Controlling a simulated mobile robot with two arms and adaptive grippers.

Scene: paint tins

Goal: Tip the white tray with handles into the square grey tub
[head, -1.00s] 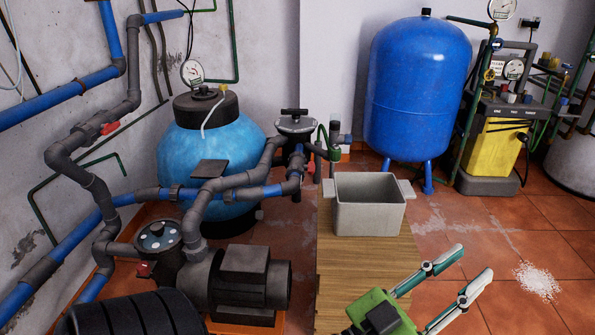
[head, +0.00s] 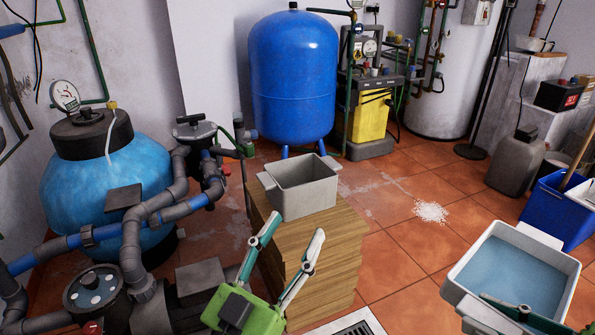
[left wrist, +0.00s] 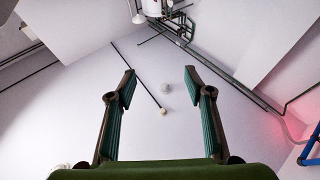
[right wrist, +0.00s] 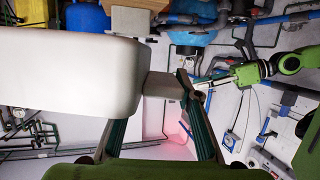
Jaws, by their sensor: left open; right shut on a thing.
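The white tray with handles (head: 462,274) is at the lower right of the head view, with blue liquid inside, and looks about level. My right gripper (head: 490,302) is at its near side, partly cut off by the frame. In the right wrist view the tray's white wall (right wrist: 70,80) fills the left, and the gripper is shut on a handle (right wrist: 160,85). The square grey tub (head: 305,195) stands upright to the left, apart from the tray; its inside looks empty. My left gripper (head: 294,232) is open and empty in front of the tub.
The tub stands on a wooden cabinet (head: 320,258). A blue tank (head: 295,80) is behind it; pipes and a pump (head: 200,280) are at left. A blue bin (head: 555,208) stands beyond the tray. Floor between cabinet and tray is clear, with a white spill (head: 430,211).

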